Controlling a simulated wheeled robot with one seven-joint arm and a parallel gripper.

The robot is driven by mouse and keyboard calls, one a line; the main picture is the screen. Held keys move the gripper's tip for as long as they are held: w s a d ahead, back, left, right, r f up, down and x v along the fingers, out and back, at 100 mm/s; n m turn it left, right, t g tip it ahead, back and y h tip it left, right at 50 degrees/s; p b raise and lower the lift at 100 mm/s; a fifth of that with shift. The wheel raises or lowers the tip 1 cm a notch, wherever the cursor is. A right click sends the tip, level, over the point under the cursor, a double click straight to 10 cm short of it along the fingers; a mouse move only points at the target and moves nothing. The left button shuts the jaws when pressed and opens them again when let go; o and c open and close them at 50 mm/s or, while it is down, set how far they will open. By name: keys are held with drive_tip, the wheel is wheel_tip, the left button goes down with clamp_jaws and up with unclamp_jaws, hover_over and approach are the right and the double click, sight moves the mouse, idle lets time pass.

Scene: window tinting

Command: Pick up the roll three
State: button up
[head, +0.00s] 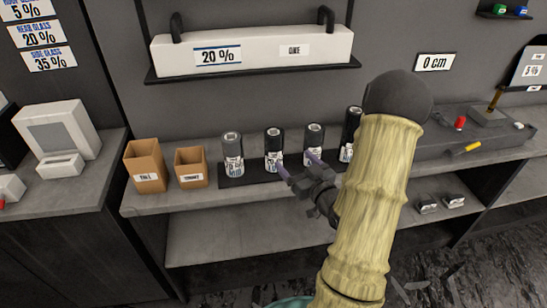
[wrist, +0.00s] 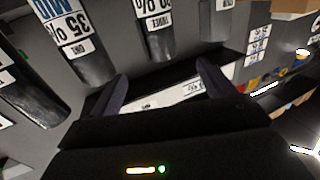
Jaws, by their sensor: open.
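Several upright dark rolls with white labels stand in a row on a black mat (head: 236,181) in the head view. Their small numbers are too blurred to read there. In the wrist view one roll (wrist: 152,35) has a label that seems to read THREE, near the top middle. Another roll (wrist: 75,45), marked 35 %, is to its left. My gripper (head: 300,165) is open and empty, in front of the second roll (head: 275,150) and third roll (head: 314,142) from the left. Its fingers also show in the wrist view (wrist: 162,85), with nothing held between them.
Two open brown boxes (head: 146,166) stand left of the rolls on the grey shelf. A long white box marked 20 % (head: 250,52) is on a rack above. A yellow-handled tool (head: 466,147) and a red item (head: 460,122) lie at the right.

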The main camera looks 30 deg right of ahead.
sight(278, 143)
drive_tip(key=shift+w+a+f+b, duration=0.15)
drive_tip(key=shift+f+b, duration=0.1)
drive_tip(key=shift+b, duration=0.55)
drive_tip(key=w, duration=0.3)
drive_tip(key=w+p, duration=0.1)
drive_tip(key=w, duration=0.2)
drive_tip(key=w+p, duration=0.1)
drive_tip(key=w, duration=0.2)
drive_tip(key=shift+w+a+r, duration=0.15)
drive_tip(key=shift+w+r, duration=0.1)
drive_tip(key=shift+w, duration=0.15)
drive_tip(key=shift+w, duration=0.1)
drive_tip(key=shift+w+r, duration=0.1)
drive_tip(key=shift+w, duration=0.2)
drive_tip(key=w+p, duration=0.1)
drive_tip(key=w, duration=0.3)
drive_tip(key=shift+w+a, duration=0.1)
drive_tip(key=shift+w, duration=0.1)
drive_tip(key=shift+c, duration=0.4)
drive_tip(key=c, duration=1.5)
